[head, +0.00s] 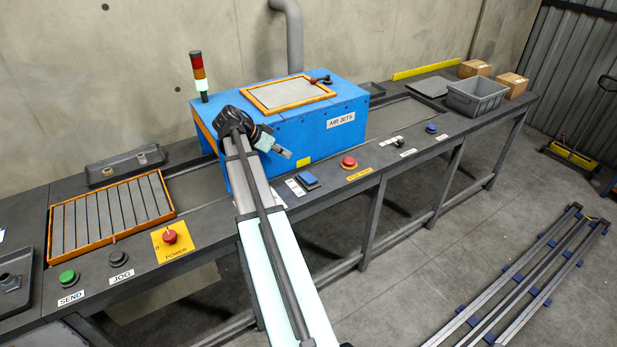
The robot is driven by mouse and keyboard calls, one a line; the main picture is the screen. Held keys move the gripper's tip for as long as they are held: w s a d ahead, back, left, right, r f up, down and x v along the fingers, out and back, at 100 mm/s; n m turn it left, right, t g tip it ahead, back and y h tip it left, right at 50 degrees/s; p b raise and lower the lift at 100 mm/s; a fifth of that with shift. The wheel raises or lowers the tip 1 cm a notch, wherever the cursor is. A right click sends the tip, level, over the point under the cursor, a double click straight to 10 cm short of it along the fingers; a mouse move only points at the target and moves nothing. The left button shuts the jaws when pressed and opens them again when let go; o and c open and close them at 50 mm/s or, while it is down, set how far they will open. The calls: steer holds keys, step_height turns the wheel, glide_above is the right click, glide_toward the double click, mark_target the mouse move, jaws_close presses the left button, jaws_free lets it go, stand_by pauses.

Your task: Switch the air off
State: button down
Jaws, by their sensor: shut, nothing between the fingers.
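The blue machine box (345,103) carries an "AIR JETS" label on its front and stands on the long bench. On the bench ledge before it is a blue rocker-like control (308,180), with small white labels to its left that are too small to read. Farther right are a small black knob (400,142) and a blue button (431,128), each by an unreadable white label. Which one is the air control I cannot tell. My gripper (288,155) is shut and empty, in front of the box's face, above and left of the rocker-like control. My arm hides part of the ledge.
A red stop button (349,163) sits between the rocker-like control and the knob. A red power button (169,236), a jog control (116,256) and a green send button (68,279) are at left. A signal tower (199,76) shows a lit pale-green section. A grey bin (476,96) stands far right.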

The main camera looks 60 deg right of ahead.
steer(key=shift+f, duration=0.1)
steer(key=p, duration=0.3)
glide_above(312, 178)
steer(key=w+a, duration=0.2)
step_height(312, 178, down, 6)
steer(key=shift+a+f, duration=0.1)
steer(key=shift+a, duration=0.05)
steer(key=shift+s+f, duration=0.2)
steer(key=shift+f, duration=0.9)
steer(key=shift+s+f+p, duration=0.15)
steer(key=shift+f+p, duration=0.4)
steer(key=shift+f, duration=0.65)
